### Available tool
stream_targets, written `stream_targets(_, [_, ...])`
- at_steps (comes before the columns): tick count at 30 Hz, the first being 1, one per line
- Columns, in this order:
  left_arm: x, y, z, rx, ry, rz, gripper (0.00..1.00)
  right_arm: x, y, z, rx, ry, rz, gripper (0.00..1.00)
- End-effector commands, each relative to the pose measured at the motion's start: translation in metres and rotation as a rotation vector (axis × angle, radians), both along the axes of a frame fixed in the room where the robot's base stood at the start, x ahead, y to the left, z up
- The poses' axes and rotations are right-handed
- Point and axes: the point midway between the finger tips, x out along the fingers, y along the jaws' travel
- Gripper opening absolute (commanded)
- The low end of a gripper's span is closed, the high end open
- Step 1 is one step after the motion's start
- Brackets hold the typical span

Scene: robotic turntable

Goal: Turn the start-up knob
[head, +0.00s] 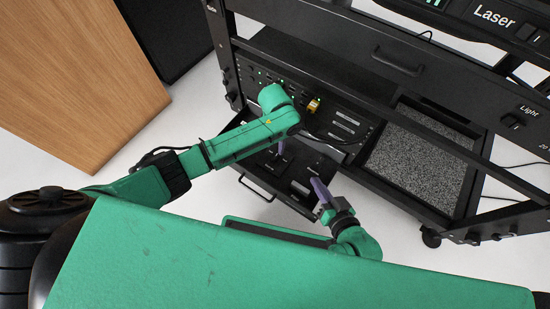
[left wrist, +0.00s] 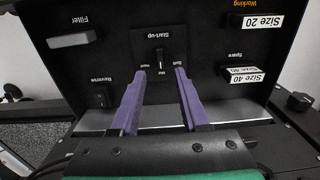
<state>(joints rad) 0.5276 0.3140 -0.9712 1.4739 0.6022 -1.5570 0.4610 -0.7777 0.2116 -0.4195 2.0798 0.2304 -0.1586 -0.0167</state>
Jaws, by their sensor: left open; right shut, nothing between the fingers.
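The start-up knob (left wrist: 158,58) is a small dark knob on a black square plate in the left wrist view. Its bar looks roughly upright, in line with the "Mid" label. The lettering appears upside down. My left gripper (left wrist: 160,72) is open, with one purple finger to each side of the knob and the tips close to its plate. I cannot tell whether they touch it. In the head view my left gripper (head: 281,147) points down by the black rack, and the knob cannot be made out. My right gripper (head: 318,186) is shut and empty, lower right of the left one.
The panel also has a Filter switch (left wrist: 72,40), a Reverse switch (left wrist: 101,95) and labelled Size 20 (left wrist: 256,20) and Size 40 (left wrist: 243,73) parts. A grey gravel-like tray (head: 415,160) sits in the rack at right. A wooden cabinet (head: 80,75) stands at left.

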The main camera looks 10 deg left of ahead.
Motion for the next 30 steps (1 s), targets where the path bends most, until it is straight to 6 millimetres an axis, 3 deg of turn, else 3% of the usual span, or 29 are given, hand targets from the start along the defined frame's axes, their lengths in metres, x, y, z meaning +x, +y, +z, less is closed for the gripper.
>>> stream_targets(1, [0.0,0.0,-0.023,0.001,0.001,0.0,0.45,0.0,0.0,-0.018,0.008,-0.008,-0.006,0.0])
stream_targets(7, [0.0,0.0,-0.064,0.0,-0.001,0.0,0.45,0.0,0.001,-0.043,0.032,-0.04,-0.03,0.0])
stream_targets(18, [0.0,0.0,-0.071,-0.002,-0.001,0.0,0.45,0.0,0.0,-0.046,0.039,-0.05,-0.039,0.0])
stream_targets(21, [0.0,0.0,-0.071,-0.002,-0.001,0.0,0.07,0.0,0.0,-0.046,0.039,-0.05,-0.039,0.0])
stream_targets(22, [0.0,0.0,-0.071,-0.002,-0.001,0.0,0.0,0.0,0.0,-0.046,0.039,-0.05,-0.039,0.0])
stream_targets(30, [0.0,0.0,-0.071,-0.001,-0.001,-0.005,0.0,0.0,0.001,-0.046,0.039,-0.047,-0.037,0.0])
